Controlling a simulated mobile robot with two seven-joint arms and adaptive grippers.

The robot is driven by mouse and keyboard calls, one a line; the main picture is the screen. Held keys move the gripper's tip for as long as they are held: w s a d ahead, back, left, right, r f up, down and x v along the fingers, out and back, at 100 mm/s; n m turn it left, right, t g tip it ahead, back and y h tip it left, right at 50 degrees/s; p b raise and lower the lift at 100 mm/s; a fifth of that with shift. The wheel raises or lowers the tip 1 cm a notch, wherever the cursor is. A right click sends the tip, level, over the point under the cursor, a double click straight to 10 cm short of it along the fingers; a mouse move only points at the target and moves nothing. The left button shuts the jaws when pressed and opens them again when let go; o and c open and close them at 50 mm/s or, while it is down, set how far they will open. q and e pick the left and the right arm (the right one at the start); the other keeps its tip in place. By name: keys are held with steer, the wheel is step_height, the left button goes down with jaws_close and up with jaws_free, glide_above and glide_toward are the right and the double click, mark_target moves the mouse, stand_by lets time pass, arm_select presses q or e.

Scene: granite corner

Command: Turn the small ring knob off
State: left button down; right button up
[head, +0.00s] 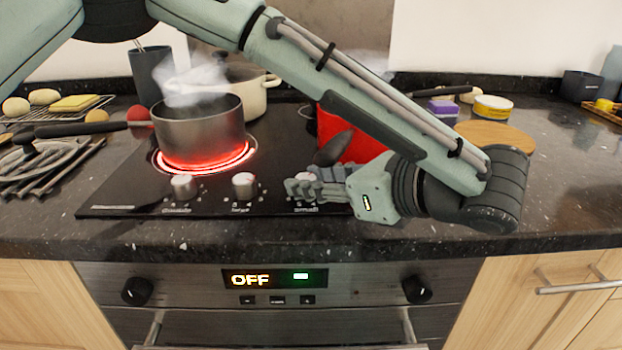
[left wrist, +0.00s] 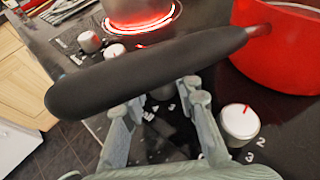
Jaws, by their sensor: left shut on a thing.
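The small ring knob (head: 306,178) is the silver knob above the label "small" at the front of the black hob (head: 130,200). My right gripper is not in view.
A red pan (head: 350,135) stands behind my gripper, its handle reaching over the fingers. A grey pot (head: 198,130) steams on a glowing red ring at the left. Two more knobs, double (head: 183,187) and large (head: 244,185), stand to the left.

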arm_select(q)
steer(key=shift+w+d+n+g+y, duration=0.1)
steer(key=shift+n+g+y, duration=0.5)
steer(key=shift+n+g, duration=0.3)
steer(key=shift+w+d+n+g+y, duration=0.1)
steer(key=shift+n+g+y, duration=0.5)
steer(key=shift+n+g, duration=0.3)
steer(key=shift+f, duration=0.1)
steer(key=c, duration=1.2)
jaws_free()
steer(key=shift+a, duration=0.1)
steer(key=shift+o, duration=0.2)
